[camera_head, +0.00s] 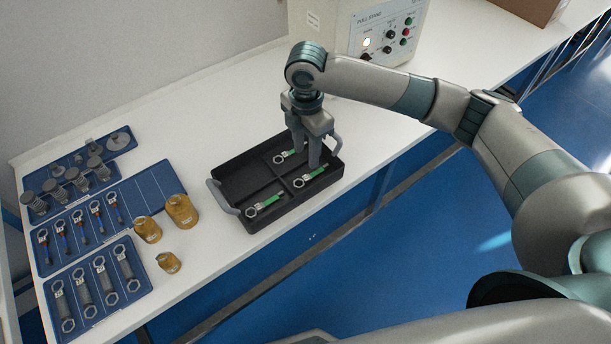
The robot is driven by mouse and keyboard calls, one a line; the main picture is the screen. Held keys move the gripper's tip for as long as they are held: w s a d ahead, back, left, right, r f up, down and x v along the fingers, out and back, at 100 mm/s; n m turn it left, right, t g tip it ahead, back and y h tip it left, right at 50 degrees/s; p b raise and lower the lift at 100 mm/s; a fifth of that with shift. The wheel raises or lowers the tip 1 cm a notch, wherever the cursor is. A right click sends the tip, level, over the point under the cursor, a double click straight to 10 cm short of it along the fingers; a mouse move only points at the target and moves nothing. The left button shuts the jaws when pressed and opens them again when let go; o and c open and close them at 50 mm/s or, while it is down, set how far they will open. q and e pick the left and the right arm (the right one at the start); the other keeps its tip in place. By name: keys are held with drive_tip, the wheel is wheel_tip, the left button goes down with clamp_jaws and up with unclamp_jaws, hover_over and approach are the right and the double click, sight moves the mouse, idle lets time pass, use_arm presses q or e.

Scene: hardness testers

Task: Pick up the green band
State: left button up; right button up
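Three ring-ended pieces with green bands lie in a black tray with grey handles (237,176). One green band (270,202) is in the near-left compartment. Another green band (318,172) is at the right, and a third green band (289,153) is at the back, partly hidden by the gripper. My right gripper (306,158) points down over the tray's right half, between the back and right bands. Its fingers are apart, with nothing visibly held. I cannot tell whether a fingertip touches a piece. My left gripper is not in view.
Three amber weights (180,212) stand left of the tray. Blue mats (153,188) farther left hold several ring-ended pieces and grey metal parts. A control box (340,30) stands behind the gripper. White table is clear around the tray; its front edge is close.

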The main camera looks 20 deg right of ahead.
sight(307, 177)
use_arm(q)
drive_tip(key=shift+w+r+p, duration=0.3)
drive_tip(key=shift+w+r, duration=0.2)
use_arm(e)
drive_tip(key=shift+f, duration=1.9)
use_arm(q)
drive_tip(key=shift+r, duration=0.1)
use_arm(e)
drive_tip(key=shift+f, duration=0.1)
drive_tip(key=shift+f+p, duration=0.25)
drive_tip(key=shift+p, duration=0.1)
wheel_tip(307, 177, down, 3)
drive_tip(key=shift+s+d+f+p, duration=0.1)
drive_tip(key=shift+s+p, duration=0.05)
drive_tip(key=shift+p, duration=0.5)
drive_tip(key=shift+f, duration=0.65)
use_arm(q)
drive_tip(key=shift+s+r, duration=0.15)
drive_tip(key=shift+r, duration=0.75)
use_arm(e)
clamp_jaws()
